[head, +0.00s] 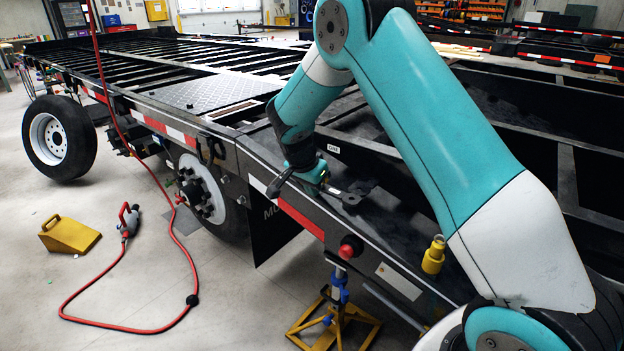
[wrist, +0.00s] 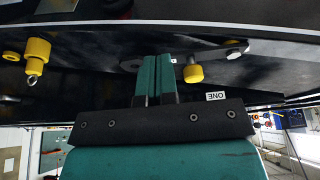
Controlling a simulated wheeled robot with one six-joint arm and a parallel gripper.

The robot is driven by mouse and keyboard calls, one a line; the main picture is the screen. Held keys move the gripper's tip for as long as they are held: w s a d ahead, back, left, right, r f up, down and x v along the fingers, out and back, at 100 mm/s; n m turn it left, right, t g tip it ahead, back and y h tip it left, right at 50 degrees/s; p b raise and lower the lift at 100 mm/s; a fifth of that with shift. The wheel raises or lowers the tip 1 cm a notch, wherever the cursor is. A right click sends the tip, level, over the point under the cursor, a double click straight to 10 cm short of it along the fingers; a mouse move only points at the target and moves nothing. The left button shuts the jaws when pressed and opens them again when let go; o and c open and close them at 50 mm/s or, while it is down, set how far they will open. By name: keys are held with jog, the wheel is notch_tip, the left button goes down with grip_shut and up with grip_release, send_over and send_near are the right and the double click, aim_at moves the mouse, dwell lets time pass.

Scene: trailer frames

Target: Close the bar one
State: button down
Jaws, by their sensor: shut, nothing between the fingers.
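A small white label reading ONE (head: 333,149) sits on the dark trailer frame; it shows upside down in the wrist view (wrist: 216,96). A dark flat metal bar (head: 347,196) lies along the frame's edge near it. In the wrist view the bar (wrist: 222,48) has a bolt at its right end and passes behind my fingers. A yellow knob (wrist: 194,73) stands just right of the fingertips. My gripper (head: 314,178) is shut and empty, its teal fingers (wrist: 157,62) pressed together over the bar. I cannot tell whether they touch it. The head view hides part of the bar behind my gripper.
A second yellow knob (head: 433,256) with a ring (wrist: 36,55) is farther along the frame. A red hose (head: 130,328), yellow chock (head: 68,236) and loose wheel (head: 58,140) are on the floor at left.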

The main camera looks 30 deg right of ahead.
aim_at(326, 192)
jog(key=shift+w+d+f+p, duration=0.2)
jog(key=shift+w+d+f, duration=0.15)
jog(key=shift+d+f, duration=0.5)
jog(key=shift+w+d+f+p, duration=0.3)
jog(key=shift+d+f, duration=0.45)
jog(key=shift+d, duration=0.25)
jog(key=shift+w+d+f+p, duration=0.15)
jog(key=shift+w+d+f, duration=0.2)
jog(key=shift+d+f, duration=0.5)
